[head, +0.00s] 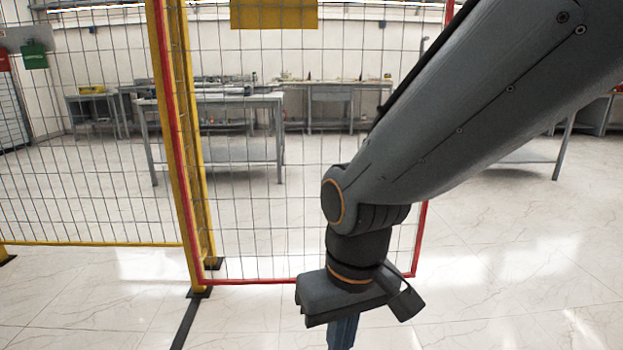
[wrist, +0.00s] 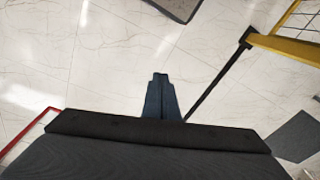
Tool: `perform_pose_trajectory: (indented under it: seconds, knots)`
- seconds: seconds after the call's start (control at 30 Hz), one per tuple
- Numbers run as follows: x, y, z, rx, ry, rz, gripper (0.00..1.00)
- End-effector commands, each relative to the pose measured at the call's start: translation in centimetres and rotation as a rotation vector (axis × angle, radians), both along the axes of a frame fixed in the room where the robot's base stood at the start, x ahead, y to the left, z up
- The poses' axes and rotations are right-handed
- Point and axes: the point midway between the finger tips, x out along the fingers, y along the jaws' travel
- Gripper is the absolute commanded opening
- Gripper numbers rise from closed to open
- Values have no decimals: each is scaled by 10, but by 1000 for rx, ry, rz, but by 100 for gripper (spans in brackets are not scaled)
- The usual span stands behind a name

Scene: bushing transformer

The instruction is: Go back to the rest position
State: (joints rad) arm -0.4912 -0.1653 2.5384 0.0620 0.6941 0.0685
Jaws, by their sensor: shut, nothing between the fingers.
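My gripper (wrist: 160,77) is shut and empty in the wrist view, its two dark blue fingers together and pointing down over the white marble floor. In the head view my gripper (head: 343,333) shows at the bottom centre, below the dark wrist housing, and its fingertips are cut off by the frame edge. My grey arm reaches in from the upper right and bends down at the elbow. No object is in the fingers.
A yellow fence post (head: 181,140) and a red-framed mesh panel (head: 262,281) stand behind my arm. Grey workbenches (head: 225,99) stand beyond the mesh. A dark floor strip (head: 185,325) runs from the post's foot. Floor at the right is clear.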

Motion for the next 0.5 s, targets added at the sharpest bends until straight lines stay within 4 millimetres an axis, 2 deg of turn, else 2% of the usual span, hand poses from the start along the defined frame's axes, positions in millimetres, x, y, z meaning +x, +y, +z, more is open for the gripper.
perform_pose_trajectory:
  seconds: [0.07,0.1,0.5]
  knots:
    - [-26,-2,-2,-20,42,75,0]
    - [-29,-5,2,-24,49,77,0]
    - [-21,-37,49,-31,48,-38,0]
